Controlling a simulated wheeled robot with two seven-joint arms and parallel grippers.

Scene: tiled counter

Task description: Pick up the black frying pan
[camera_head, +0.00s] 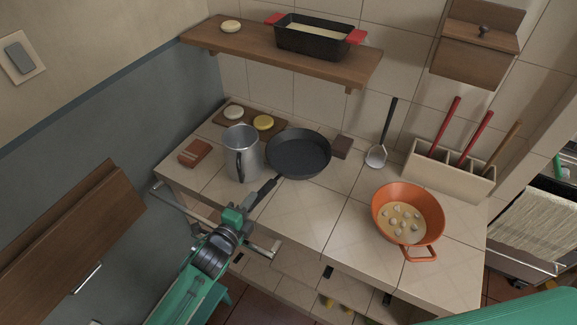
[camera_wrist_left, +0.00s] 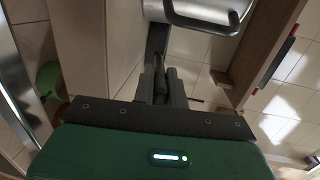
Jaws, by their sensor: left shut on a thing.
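The black frying pan (camera_head: 299,153) is at the back middle of the tiled counter, its round bowl facing up and its handle pointing toward the front left. I cannot tell whether its base touches the counter. My left gripper (camera_head: 247,208) is shut on the handle near its end, by the counter's front edge. In the left wrist view, the dark handle of the frying pan (camera_wrist_left: 158,42) runs between the fingers of my left gripper (camera_wrist_left: 160,82); the bowl is out of that view. My right gripper is not in view.
A metal mug (camera_head: 243,155) stands close left of the pan, with a brown block (camera_head: 195,152) beyond it. A small dark block (camera_head: 342,147) is right of the pan. An orange pot (camera_head: 409,209) stands at the right. A wooden shelf (camera_head: 262,49) hangs above.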

